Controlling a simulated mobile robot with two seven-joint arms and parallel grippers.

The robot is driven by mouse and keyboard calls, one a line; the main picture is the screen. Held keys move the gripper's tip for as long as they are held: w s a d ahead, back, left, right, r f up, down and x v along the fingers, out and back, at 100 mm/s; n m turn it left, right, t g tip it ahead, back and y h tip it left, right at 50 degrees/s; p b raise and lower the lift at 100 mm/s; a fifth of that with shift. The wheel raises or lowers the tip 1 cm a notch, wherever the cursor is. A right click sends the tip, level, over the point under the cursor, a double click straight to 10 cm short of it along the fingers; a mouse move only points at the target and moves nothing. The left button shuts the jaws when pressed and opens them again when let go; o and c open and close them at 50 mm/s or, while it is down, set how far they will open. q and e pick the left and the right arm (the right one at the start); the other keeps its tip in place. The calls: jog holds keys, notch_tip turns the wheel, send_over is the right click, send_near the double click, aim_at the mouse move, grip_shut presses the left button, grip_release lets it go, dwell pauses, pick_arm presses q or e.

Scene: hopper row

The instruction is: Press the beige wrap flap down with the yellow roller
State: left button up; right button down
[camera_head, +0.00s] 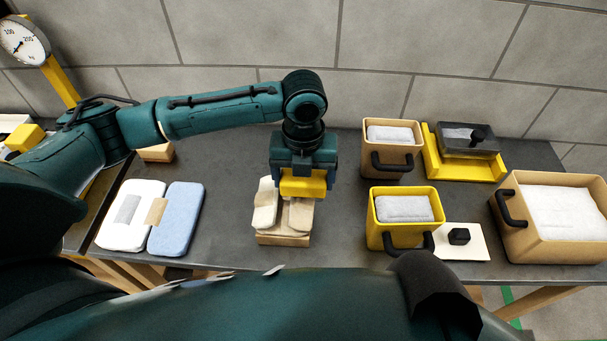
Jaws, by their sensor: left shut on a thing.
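My left gripper (303,170) points down near the middle of the table and is shut on a yellow block-like thing, which looks like the yellow roller (303,185). Right below it is a beige wrap (266,207) on a light wooden block (283,240). The wrap shows a left part and a right part (300,217) with a narrow gap between them; the left part's far end stands higher. The roller covers the far right part of the wrap. I cannot tell whether it touches the flap. My right gripper is not in view.
A white pad (128,230) and a blue pad (178,225) lie at the left. To the right stand a tan bin (392,164), a yellow bin (403,228), a yellow tray (465,171) and a large tan bin (555,245). My teal arm crosses the front.

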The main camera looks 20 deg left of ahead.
pick_arm(q)
jog(key=shift+f, duration=0.35)
jog(key=shift+f+b, duration=0.4)
jog(key=shift+f, duration=0.25)
jog(key=shift+p, duration=0.5)
dwell(0.8)
jog(key=shift+f, duration=0.2)
dwell(0.4)
jog(key=shift+f, duration=0.35)
jog(key=shift+f, duration=0.45)
dwell(0.9)
jog(key=shift+r, duration=3.55)
